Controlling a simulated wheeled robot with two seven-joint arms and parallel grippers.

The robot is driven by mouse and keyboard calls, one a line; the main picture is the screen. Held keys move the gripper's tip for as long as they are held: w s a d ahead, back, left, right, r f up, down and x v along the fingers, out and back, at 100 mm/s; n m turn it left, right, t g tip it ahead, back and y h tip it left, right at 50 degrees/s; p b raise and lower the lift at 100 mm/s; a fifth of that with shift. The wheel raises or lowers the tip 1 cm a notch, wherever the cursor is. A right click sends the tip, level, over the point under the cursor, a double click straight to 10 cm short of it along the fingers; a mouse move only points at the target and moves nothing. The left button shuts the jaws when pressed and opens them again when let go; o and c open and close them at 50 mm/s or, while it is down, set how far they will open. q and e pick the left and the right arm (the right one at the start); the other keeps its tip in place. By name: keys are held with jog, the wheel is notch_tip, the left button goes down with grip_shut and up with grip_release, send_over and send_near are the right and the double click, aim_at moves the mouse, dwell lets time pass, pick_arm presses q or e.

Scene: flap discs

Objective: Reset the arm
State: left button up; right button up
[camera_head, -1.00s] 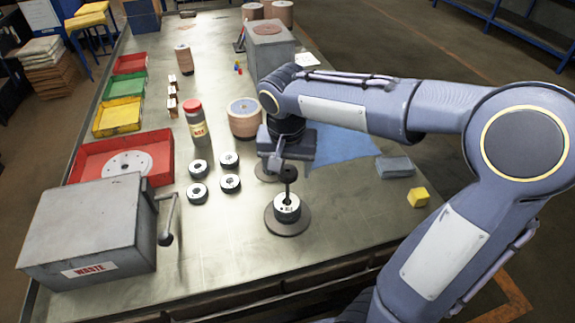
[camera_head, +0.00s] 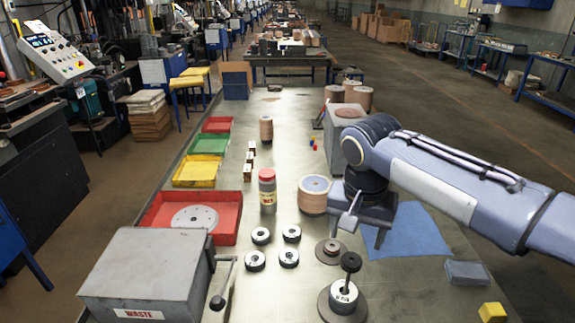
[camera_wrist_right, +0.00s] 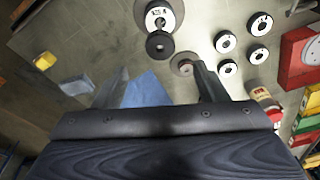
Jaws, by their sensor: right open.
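My right arm comes in from the right in the head view. Its right gripper (camera_head: 364,226) is open and empty, pointing down above the bench beside the blue cloth (camera_head: 412,232). In the right wrist view, the two fingers of the right gripper (camera_wrist_right: 165,84) stand apart with the blue cloth (camera_wrist_right: 148,90) behind them. A post stand (camera_head: 343,302) with a black-and-white ring and a dark knob is nearer the camera than the gripper. It also shows in the wrist view (camera_wrist_right: 158,17). A smaller round stand (camera_head: 331,251) sits behind it. My left gripper is not in view.
Several black-and-white rings (camera_head: 289,258) lie left of the stands. A waste box (camera_head: 147,275) with a side lever, a red tray (camera_head: 226,222) and a red-capped jar (camera_head: 267,189) stand left. A grey block (camera_head: 466,273) and a yellow cube (camera_head: 492,312) lie right.

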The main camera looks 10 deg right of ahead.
jog(key=s+a+f+n+t+y, duration=0.1)
jog(key=s+f, duration=0.3)
jog(key=s, duration=0.4)
jog(key=s+a+f+n+t+y, duration=0.2)
jog(key=s+f+n+t+y, duration=0.1)
jog(key=s, duration=0.4)
notch_tip(320, 180, down, 2)
jog(key=shift+s+a+f+n+y, duration=0.15)
jog(key=shift+s+f+n+y, duration=0.2)
jog(key=shift+n, duration=0.45)
jog(key=shift+r, duration=0.1)
